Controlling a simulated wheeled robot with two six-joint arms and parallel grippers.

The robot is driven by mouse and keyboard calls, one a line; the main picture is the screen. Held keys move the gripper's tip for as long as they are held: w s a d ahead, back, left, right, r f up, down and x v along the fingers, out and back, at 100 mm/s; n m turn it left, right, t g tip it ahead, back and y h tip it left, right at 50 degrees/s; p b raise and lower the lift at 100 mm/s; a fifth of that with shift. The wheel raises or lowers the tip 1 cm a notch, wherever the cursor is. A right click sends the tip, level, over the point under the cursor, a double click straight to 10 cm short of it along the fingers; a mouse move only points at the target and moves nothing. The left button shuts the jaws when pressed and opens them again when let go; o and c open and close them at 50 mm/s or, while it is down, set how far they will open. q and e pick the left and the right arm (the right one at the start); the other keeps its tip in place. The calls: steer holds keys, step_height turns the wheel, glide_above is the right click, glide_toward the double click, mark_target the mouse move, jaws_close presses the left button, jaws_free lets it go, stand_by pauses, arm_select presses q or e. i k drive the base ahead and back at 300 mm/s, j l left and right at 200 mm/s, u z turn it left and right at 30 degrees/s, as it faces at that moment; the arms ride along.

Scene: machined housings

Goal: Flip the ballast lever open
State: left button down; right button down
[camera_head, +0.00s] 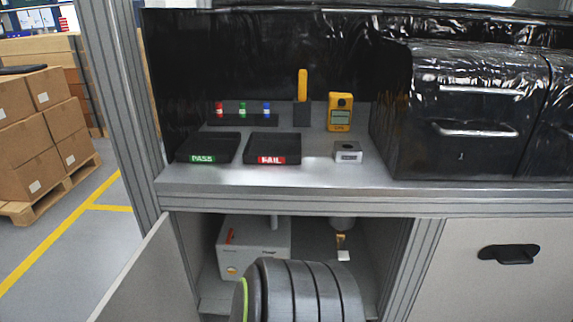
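A light grey box-shaped unit (254,245) stands inside the open lower cabinet, with a vertical pipe on its top. A small red lever (230,236) sits at the upper left of its front face, slightly tilted. It appears to be the ballast lever; its exact position is too small to tell. A dark ribbed arm part of mine rises at the bottom centre and covers the unit's lower right. Neither of my grippers shows.
The cabinet door (150,275) stands open at the left. A brass-coloured fitting with a white tag (343,255) hangs right of the unit. The bench (300,178) above holds a PASS tray (208,148), a FAIL tray (272,148) and a yellow meter (340,112).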

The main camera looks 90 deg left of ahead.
mark_target(230, 235)
steer(key=j+u, duration=0.1)
steer(key=u, duration=0.8)
steer(key=i+j+u, duration=0.1)
steer(key=u, duration=0.85)
steer(key=i+j, duration=0.05)
